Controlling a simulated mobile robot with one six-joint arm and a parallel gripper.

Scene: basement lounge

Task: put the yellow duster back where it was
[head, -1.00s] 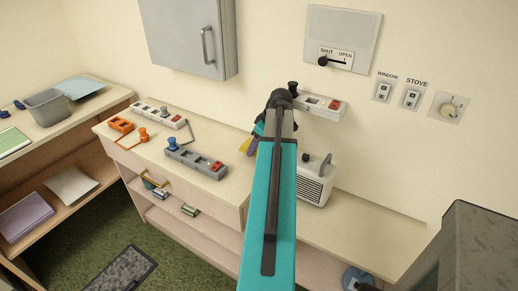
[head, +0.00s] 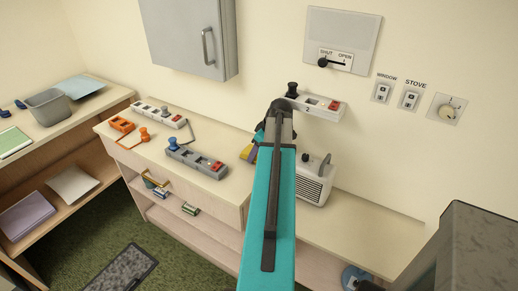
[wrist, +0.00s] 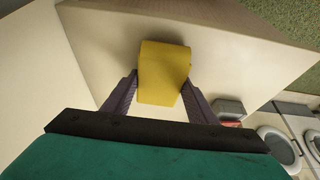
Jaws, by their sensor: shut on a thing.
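The yellow duster (wrist: 164,72) is a small soft-looking block between the two purple fingers of my gripper (wrist: 158,95) in the wrist view. My gripper is shut on it. In the head view, a bit of the duster (head: 246,152) shows to the left of my arm, above or at the pale counter (head: 225,200). My arm hides most of the gripper (head: 254,150) there. I cannot tell whether the duster touches the counter.
A grey power strip (head: 196,160) with a blue plug lies left of my gripper. A white heater (head: 314,180) stands to the right. Another strip (head: 316,104) is on the wall behind. Orange things (head: 121,125) and a white strip (head: 158,115) lie further left.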

